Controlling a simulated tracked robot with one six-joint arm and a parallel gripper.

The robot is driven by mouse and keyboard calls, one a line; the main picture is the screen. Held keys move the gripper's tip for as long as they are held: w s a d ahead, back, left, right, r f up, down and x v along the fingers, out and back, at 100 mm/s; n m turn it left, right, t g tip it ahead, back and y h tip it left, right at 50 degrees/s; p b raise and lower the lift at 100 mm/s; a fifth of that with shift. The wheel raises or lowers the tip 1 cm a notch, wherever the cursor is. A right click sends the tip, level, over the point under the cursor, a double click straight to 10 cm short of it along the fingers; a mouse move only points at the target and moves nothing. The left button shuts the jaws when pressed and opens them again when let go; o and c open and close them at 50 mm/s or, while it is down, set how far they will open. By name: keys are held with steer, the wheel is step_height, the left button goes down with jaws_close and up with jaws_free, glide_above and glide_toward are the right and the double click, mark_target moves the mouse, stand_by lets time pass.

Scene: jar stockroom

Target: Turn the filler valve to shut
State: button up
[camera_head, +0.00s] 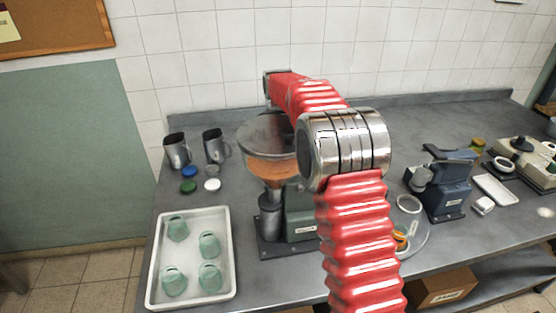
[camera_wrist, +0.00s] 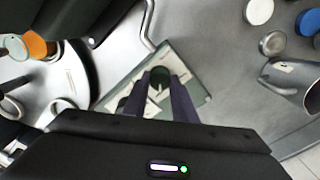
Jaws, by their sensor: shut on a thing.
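The filler (camera_head: 302,222) stands on the bench with a hopper (camera_head: 270,167) of orange filling, partly behind my red arm. My gripper is hidden in the head view. In the wrist view my gripper (camera_wrist: 162,92) is shut on a dark round-topped knob (camera_wrist: 160,76), which I take for the handle of the filler valve. The knob stands between the two dark fingers, over a pale plate with a green edge (camera_wrist: 128,80). The valve's own body and its turn angle cannot be made out.
A dark blue machine (camera_head: 447,187) stands to the right, with a cardboard box (camera_head: 445,287) below the bench.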

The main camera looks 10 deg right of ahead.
steer(key=n, duration=1.3)
steer(key=shift+n, duration=1.7)
steer(key=shift+r, duration=0.1)
steer(key=o, duration=1)
steer(key=shift+o, duration=0.2)
